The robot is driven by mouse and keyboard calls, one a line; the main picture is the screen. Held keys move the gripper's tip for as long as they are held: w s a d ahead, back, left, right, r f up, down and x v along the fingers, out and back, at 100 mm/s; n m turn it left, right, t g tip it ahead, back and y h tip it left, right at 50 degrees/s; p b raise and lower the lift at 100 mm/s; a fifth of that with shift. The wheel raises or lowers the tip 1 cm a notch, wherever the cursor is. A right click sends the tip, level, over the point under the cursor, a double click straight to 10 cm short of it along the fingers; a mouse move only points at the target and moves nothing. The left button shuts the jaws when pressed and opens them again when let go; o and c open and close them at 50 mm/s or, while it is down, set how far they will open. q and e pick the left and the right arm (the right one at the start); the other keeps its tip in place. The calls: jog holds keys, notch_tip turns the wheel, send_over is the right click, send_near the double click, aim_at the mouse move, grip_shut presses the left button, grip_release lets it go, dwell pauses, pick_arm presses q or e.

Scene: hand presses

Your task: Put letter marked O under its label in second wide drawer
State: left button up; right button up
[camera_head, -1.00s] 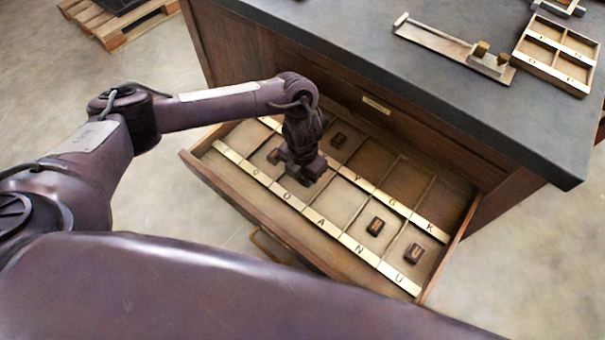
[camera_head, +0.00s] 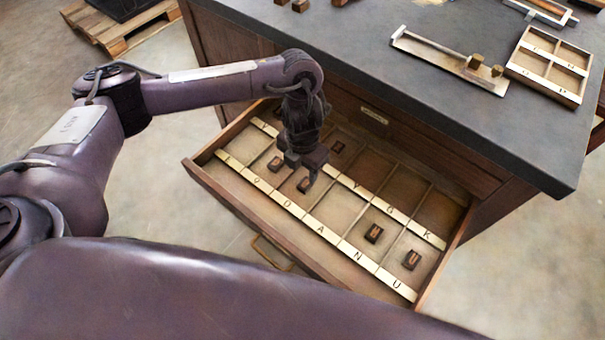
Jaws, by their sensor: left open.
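The wide drawer (camera_head: 220,188) is pulled out, with compartments and two rows of pale lettered label strips. A small dark letter block (camera_head: 304,185) lies in the front-row compartment behind the label that reads O (camera_head: 288,203). Its face is too small to read surely, and the gripper partly covers it. My left gripper (camera_head: 304,168) is open and points down just over this block. It appears apart from the block, though the gap is hard to judge. My right gripper is not in view.
Other letter blocks lie in the compartment to the left (camera_head: 275,163), in a back-row one (camera_head: 338,147), and behind N (camera_head: 374,233) and U (camera_head: 411,259). The grey worktop (camera_head: 420,110) overhangs behind, holding a composing stick-like tool (camera_head: 450,62) and a divided tray (camera_head: 550,62).

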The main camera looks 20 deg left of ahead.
pick_arm(q)
notch_tip(320, 180, up, 4)
jog(key=shift+r+p, duration=0.15)
jog(key=shift+p, duration=0.3)
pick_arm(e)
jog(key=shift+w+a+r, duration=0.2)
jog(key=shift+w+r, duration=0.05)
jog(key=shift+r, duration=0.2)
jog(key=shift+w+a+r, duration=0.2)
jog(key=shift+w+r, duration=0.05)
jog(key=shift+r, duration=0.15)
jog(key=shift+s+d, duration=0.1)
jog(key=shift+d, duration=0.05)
pick_arm(q)
jog(key=shift+s, duration=0.1)
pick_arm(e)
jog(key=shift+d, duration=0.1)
